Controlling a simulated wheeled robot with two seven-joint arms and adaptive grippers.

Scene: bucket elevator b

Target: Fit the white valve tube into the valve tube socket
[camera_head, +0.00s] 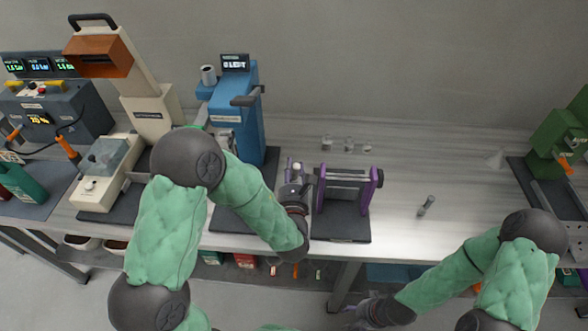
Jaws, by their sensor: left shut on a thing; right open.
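My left gripper (294,170) is over the bench, just left of a purple-framed device (372,188). It is shut on a small pale thing (297,167), which looks like the white valve tube. My gripper and wrist partly cover it, so its tilt is hard to tell. It appears apart from the device's grey crossbars. I cannot make out the valve tube socket for certain. My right gripper (352,309) is open, low in front of the bench edge and away from the purple device; it looks empty.
A blue machine (234,105) stands behind left, a beige one (152,112) further left. A grey cylinder (426,205) lies right of the purple device. Small clear pieces (349,144) stand behind it, a white cone (495,160) to the right. The bench between is free.

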